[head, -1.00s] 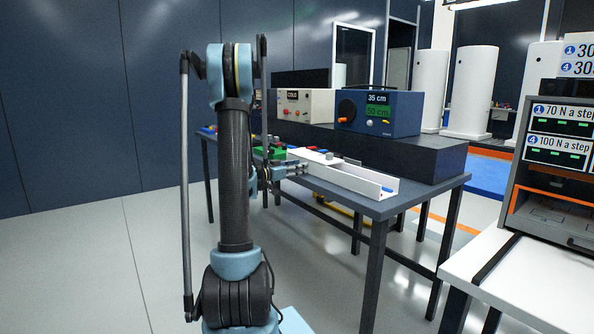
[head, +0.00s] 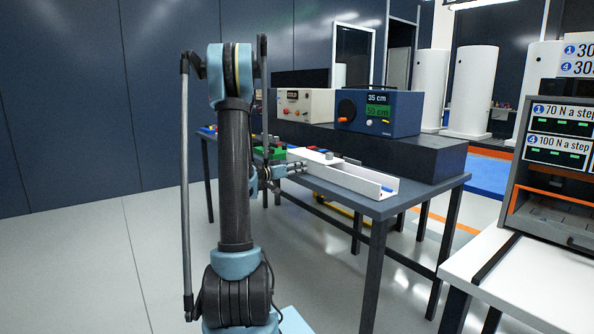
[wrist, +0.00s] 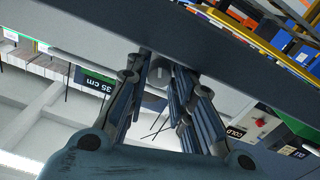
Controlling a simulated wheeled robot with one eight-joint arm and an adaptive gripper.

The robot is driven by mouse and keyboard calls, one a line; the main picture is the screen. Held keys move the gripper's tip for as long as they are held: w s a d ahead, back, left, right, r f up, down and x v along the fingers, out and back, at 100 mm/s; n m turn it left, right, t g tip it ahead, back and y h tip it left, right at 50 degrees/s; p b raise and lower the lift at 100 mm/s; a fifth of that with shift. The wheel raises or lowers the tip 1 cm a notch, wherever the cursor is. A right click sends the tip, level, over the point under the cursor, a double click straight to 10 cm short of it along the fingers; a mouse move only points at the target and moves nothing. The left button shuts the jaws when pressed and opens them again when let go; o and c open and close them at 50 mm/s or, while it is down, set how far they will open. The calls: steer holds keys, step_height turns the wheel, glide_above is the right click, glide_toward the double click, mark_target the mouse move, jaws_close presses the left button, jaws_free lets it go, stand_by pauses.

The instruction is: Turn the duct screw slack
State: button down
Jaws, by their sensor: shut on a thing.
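The white duct (head: 345,175) lies along the dark table, an open channel with a small grey knob (head: 328,155) on top. My gripper (head: 298,168) is at the duct's near left side, partly hidden by my arm. In the wrist view my gripper (wrist: 160,70) is shut on a short grey round piece, the duct screw (wrist: 158,75), which sits between the fingertips against a dark flat face. The screw is hidden in the head view. Its slackness cannot be told.
A blue box (head: 380,113) with green and dark displays and a beige box (head: 303,105) stand on a dark raised block behind the duct. Green and red pieces lie at the table's left end. A white bench (head: 530,270) is at the right. Floor at left is clear.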

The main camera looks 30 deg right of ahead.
steer(key=shift+w+n, duration=0.15)
steer(key=shift+n, duration=0.35)
steer(key=c, duration=1.4)
jaws_free()
steer(key=a, duration=1.2)
steer(key=shift+s, duration=0.45)
